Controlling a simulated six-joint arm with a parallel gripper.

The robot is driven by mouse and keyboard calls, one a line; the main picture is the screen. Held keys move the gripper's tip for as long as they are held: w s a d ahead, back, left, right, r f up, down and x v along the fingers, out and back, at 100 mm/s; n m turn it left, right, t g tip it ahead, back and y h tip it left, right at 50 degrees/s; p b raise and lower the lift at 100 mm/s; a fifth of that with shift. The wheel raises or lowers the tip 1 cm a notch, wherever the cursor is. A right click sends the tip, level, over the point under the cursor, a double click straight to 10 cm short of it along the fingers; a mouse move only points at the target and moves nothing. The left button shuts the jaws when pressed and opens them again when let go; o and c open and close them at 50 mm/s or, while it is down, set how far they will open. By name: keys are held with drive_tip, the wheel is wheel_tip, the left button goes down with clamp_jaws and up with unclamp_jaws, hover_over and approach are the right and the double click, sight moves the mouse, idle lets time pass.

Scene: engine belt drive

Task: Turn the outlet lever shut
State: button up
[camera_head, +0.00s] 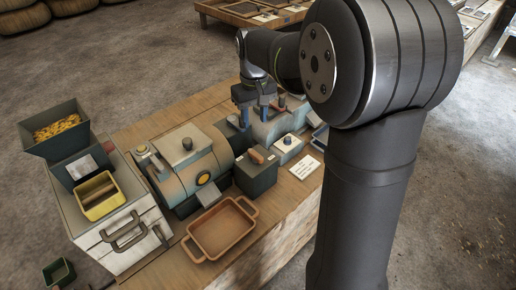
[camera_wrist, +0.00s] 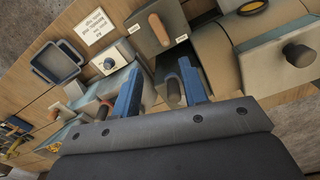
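An orange-brown lever (camera_head: 257,156) sits on top of a dark box (camera_head: 256,180) beside the drum machine. In the wrist view this lever (camera_wrist: 159,29) lies between two small labels, too small to read. My gripper (camera_head: 254,117) points down behind the box, with its blue fingers apart. In the wrist view my gripper (camera_wrist: 160,68) is open. Another brown handle (camera_wrist: 103,112) is left of the fingers. I cannot read which handle is the outlet lever.
The drum machine (camera_head: 185,160) stands left of the box. A light box with a blue knob (camera_head: 287,143) and a white card (camera_head: 305,167) are to the right. An empty orange tray (camera_head: 222,228) lies in front. A hopper of yellow pieces (camera_head: 57,128) is far left.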

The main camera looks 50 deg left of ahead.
sight(255, 154)
drive_tip(key=f, duration=0.4)
drive_tip(key=f+n, duration=0.1)
drive_tip(key=f, duration=0.4)
drive_tip(key=f+n, duration=0.1)
drive_tip(key=f, duration=0.3)
drive_tip(key=shift+s+d+f, duration=0.15)
drive_tip(key=shift+d, duration=0.1)
drive_tip(key=shift+c, duration=0.2)
